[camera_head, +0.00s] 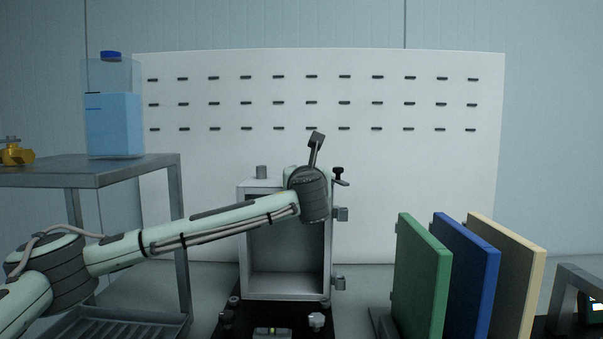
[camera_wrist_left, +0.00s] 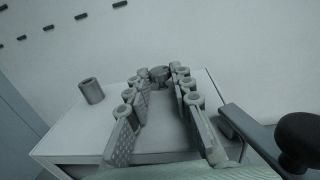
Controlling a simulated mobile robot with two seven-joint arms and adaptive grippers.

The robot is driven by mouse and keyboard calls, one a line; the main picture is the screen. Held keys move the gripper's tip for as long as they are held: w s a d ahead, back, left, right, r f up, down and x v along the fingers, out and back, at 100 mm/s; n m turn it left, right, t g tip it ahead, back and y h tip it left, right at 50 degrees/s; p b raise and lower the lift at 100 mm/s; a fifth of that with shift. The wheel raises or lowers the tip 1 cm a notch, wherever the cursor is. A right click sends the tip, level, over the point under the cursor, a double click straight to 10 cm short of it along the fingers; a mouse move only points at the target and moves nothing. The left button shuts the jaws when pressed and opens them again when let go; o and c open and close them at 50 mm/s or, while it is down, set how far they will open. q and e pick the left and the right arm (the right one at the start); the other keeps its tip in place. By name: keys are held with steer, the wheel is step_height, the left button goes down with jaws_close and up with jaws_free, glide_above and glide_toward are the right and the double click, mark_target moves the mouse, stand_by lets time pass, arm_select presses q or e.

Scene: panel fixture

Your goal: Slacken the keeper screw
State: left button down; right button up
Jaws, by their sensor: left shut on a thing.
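The keeper screw (camera_wrist_left: 158,72) shows in the left wrist view as a small dark grey knurled head at the top of the pale box (camera_wrist_left: 75,135). My left gripper (camera_wrist_left: 160,80) is shut on it, with a fingertip on either side. The fingers hide the screw's lower part. In the head view the same open-fronted box (camera_head: 285,287) stands upright in the middle. There my left wrist is in front of its top right corner and hides the screw and fingertips. My right gripper is in neither view.
A grey cylinder (camera_wrist_left: 92,90) stands on the box top. A black-knobbed lever (camera_wrist_left: 297,140) is close to my gripper's right. Green (camera_head: 421,280), blue (camera_head: 467,275) and cream (camera_head: 507,270) panels stand at right. A shelf (camera_head: 110,173) with a blue liquid container (camera_head: 114,125) is at left.

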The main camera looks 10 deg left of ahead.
arm_select(q)
steer(key=shift+n+y, duration=0.4)
steer(key=shift+y, duration=0.2)
steer(key=c, duration=1.3)
jaws_free()
steer(key=shift+d, duration=0.1)
steer(key=shift+s+d, duration=0.15)
steer(key=shift+s, duration=0.1)
steer(key=v, duration=0.7)
steer(key=shift+s+r, duration=0.1)
steer(key=shift+s, duration=0.1)
